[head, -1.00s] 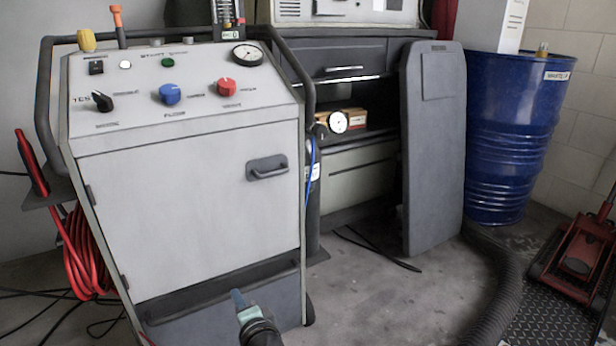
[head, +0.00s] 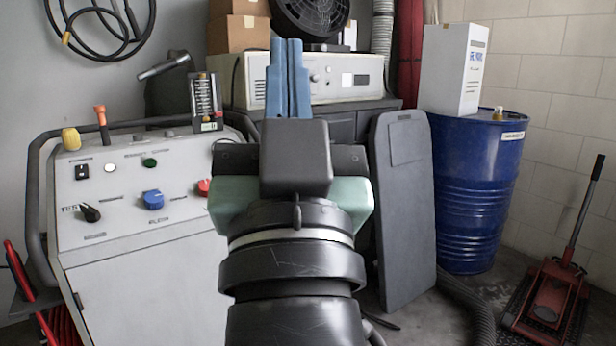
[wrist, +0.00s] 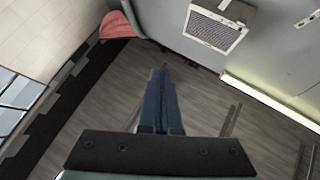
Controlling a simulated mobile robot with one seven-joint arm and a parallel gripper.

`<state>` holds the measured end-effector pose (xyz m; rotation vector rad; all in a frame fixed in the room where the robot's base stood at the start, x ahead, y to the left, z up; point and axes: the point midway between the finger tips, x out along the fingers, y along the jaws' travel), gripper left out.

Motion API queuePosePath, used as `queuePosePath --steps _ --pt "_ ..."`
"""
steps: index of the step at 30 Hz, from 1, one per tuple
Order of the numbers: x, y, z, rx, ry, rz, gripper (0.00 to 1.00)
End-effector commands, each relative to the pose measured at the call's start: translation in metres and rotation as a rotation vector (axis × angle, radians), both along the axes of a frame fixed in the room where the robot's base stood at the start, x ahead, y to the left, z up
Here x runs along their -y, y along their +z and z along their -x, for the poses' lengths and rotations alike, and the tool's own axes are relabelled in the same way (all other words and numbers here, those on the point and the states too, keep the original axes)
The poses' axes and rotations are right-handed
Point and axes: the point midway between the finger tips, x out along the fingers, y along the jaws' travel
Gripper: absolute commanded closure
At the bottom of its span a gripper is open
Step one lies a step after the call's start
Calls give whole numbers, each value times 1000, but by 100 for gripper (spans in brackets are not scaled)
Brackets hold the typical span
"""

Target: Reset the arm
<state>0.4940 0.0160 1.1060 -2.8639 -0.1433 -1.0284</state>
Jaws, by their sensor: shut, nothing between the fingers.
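My gripper (head: 288,78) stands upright in the middle of the head view, with its blue fingers pointing up and side by side. The fingers are shut with nothing between them. My arm rises from the bottom edge and hides part of the grey test cart and the cabinet behind. In the wrist view my gripper (wrist: 161,85) points away over open grey floor and touches nothing.
A grey test cart (head: 130,255) with knobs stands at left. A grey panel (head: 405,220) leans right of my arm. Behind are a bench instrument (head: 345,80) and cardboard boxes (head: 238,32). A blue drum (head: 468,190) and red floor jack (head: 550,300) stand at right.

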Motion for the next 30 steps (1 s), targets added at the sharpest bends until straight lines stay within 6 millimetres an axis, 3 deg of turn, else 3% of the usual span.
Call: queuePosePath --steps 1,3,30 --pt "7 28 26 60 -54 22 100" --pt "17 54 60 136 -134 53 100" --pt "15 329 54 122 -124 51 100"
